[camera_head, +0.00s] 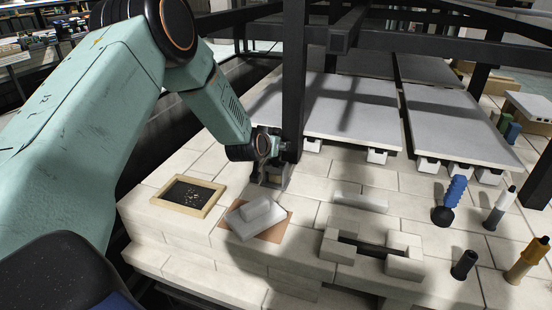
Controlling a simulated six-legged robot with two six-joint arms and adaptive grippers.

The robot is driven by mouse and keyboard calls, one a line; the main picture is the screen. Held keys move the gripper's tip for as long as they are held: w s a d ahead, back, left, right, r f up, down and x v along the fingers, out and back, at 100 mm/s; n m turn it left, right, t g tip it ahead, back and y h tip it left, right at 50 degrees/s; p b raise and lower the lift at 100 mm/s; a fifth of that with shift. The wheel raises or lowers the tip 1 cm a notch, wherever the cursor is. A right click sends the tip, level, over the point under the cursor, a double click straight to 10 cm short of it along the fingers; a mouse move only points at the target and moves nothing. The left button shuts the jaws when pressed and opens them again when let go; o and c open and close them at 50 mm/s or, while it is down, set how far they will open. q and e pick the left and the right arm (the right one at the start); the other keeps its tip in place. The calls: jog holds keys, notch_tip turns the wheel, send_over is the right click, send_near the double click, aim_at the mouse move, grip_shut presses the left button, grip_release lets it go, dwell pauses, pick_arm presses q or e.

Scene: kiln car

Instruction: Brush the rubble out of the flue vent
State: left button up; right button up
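A wooden frame (188,195) lies on the pale bricks at left, with small light crumbs scattered on its dark inside. Off to the right, pale blocks (404,243) stand around a dark slot, which looks like the flue vent; I cannot make out rubble in it. A blue-handled tool (455,192) with a black round end stands at right; I cannot tell whether it is the brush. My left gripper (270,182) points down, just behind the grey block and right of the frame. Its fingers are small and dark, and I see nothing held. My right gripper is out of view.
A grey stepped block (256,216) rests on a brown sheet (273,231). A pale bar (361,202) lies behind the slot. Upright cylinders, black (464,264) and amber (526,260), stand at right. A dark post (294,80) rises beside my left gripper; grey slabs (352,112) lie behind.

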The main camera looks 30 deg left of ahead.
aim_at(274, 131)
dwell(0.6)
pick_arm(q)
jog(key=shift+c, duration=0.4)
grip_shut()
jog(key=shift+r+p, duration=0.15)
jog(key=shift+p, duration=0.15)
jog(key=shift+r+p, duration=0.95)
jog(key=shift+r, duration=0.1)
jog(key=shift+r+p, duration=2.35)
jog(key=shift+r, duration=0.15)
